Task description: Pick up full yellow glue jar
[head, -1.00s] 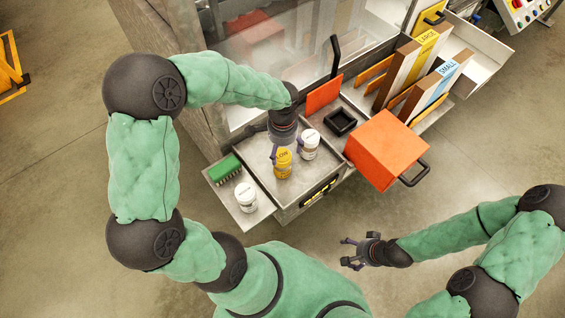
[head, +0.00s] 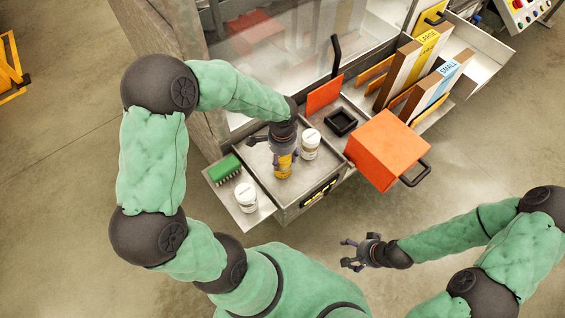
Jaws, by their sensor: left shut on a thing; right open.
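The yellow glue jar (head: 284,171) stands upright in the metal tray at the front of the machine. My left gripper (head: 284,155) is over it from above, shut on its upper part, and hides its lid. I cannot tell whether the jar is off the tray floor. My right gripper (head: 352,254) is open and empty, over the floor in front of the machine.
A white jar (head: 310,145) stands close to the right of the yellow jar. Another white jar (head: 246,196) and a green brush (head: 224,169) are on the left side shelf. A black square holder (head: 341,122) and an orange box (head: 386,150) lie to the right.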

